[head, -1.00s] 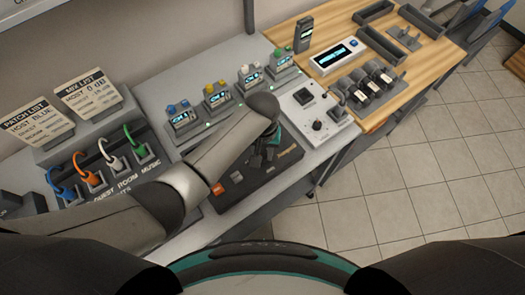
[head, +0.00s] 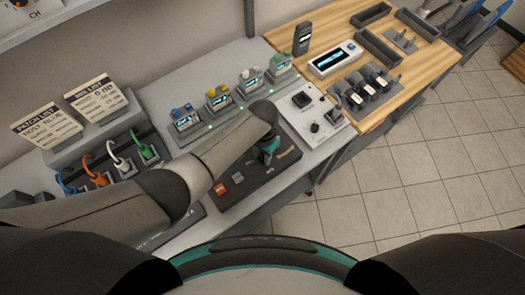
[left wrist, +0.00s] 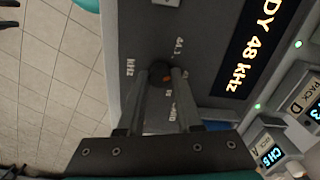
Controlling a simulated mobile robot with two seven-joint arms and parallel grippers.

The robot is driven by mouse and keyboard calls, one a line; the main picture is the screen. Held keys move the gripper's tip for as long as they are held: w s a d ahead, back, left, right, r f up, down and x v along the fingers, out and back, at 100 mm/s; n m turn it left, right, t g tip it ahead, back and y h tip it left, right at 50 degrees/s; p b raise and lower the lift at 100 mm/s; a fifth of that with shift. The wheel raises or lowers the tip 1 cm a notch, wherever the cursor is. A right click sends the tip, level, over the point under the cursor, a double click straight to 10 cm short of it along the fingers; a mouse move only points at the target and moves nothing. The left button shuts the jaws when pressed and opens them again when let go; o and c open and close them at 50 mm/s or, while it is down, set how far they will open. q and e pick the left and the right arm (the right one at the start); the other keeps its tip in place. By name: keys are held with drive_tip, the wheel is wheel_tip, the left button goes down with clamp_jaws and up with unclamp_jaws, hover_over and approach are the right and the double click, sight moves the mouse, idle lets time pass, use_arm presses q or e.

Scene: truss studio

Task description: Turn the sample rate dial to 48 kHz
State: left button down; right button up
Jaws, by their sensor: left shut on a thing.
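My left gripper (left wrist: 160,78) is shut on the small dark round dial (left wrist: 158,68) in the left wrist view, one finger on each side. An orange mark shows on the dial. Pale labels stand around it on the dark panel; one reads 44.1, the others are partly hidden. In the head view my left gripper (head: 268,150) is down at the dark panel (head: 258,180), and my arm hides the dial. My right gripper is not in view.
Several small channel units (head: 220,98) line the bench behind the panel. A white panel (head: 318,108) with a knob and switches stands right of it. Patch cables (head: 118,155) and two list cards are at the left. Tiled floor (head: 400,200) is open at the right.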

sight(262, 157)
use_arm(q)
drive_tip(key=shift+m+p, duration=0.5)
drive_tip(key=shift+m, duration=1.8)
drive_tip(key=c, duration=0.6)
unclamp_jaws()
drive_tip(key=shift+r+p, duration=0.3)
drive_tip(key=shift+r, duration=0.25)
wheel_tip(262, 157, up, 14)
drive_tip(key=p, duration=0.3)
